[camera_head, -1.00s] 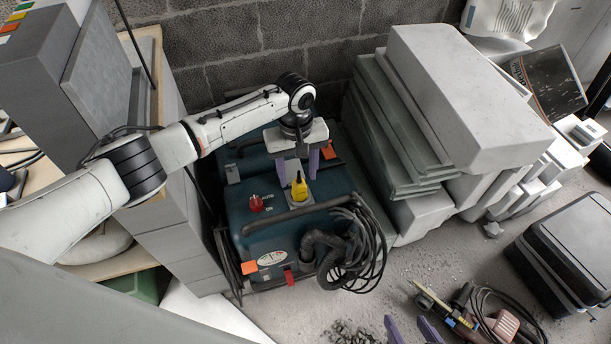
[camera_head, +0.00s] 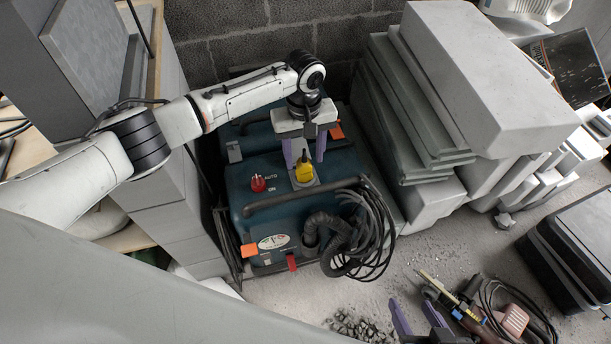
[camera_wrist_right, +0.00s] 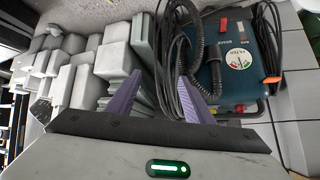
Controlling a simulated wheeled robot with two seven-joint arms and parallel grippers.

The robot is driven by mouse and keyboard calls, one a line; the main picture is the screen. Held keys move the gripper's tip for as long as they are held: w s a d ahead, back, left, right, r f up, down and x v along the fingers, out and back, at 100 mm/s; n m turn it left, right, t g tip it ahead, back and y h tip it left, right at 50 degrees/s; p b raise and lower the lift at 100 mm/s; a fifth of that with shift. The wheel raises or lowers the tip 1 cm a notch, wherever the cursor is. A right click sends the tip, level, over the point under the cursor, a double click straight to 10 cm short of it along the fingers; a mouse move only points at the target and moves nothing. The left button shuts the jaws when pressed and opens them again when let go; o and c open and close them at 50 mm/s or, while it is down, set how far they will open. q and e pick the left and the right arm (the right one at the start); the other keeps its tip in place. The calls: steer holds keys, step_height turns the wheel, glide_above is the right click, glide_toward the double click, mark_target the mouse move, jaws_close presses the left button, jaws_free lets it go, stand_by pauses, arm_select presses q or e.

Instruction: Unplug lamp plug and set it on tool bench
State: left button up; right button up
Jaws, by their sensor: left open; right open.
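A yellow plug (camera_head: 304,173) stands in a grey socket plate on top of a dark teal vacuum machine (camera_head: 345,165). My left gripper (camera_head: 305,157) is open above it, with its purple fingers to either side of the plug's dark upper part. I cannot tell whether they touch it. My right gripper (camera_head: 417,315) is open and empty at the bottom edge of the head view. Its fingers also show in the right wrist view (camera_wrist_right: 158,90), pointing towards the blocks and the machine (camera_wrist_right: 232,65). I cannot make out which surface is the tool bench.
A red switch (camera_head: 257,183) sits left of the plug. A black hose and coiled cable (camera_head: 365,240) hang at the machine's front. Stacked grey blocks (camera_head: 480,75) stand to the right. Tools (camera_head: 470,305) and a black case (camera_head: 575,250) lie at the lower right.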

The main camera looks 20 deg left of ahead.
mark_target(304, 161)
arm_select(q)
step_height(304, 161, down, 4)
steer(key=shift+b, duration=0.45)
steer(key=shift+f, duration=0.55)
arm_select(e)
steer(key=shift+a+f, duration=0.15)
steer(key=shift+f, duration=0.15)
steer(key=shift+w+r, duration=0.2)
steer(key=shift+r, duration=0.05)
arm_select(q)
steer(key=shift+p, duration=0.4)
arm_select(e)
steer(key=shift+r+t, duration=0.3)
steer(key=shift+r, duration=0.15)
arm_select(q)
steer(key=shift+p, duration=0.4)
arm_select(e)
steer(key=shift+r, duration=0.25)
arm_select(q)
steer(key=shift+c, duration=0.4)
jaws_close()
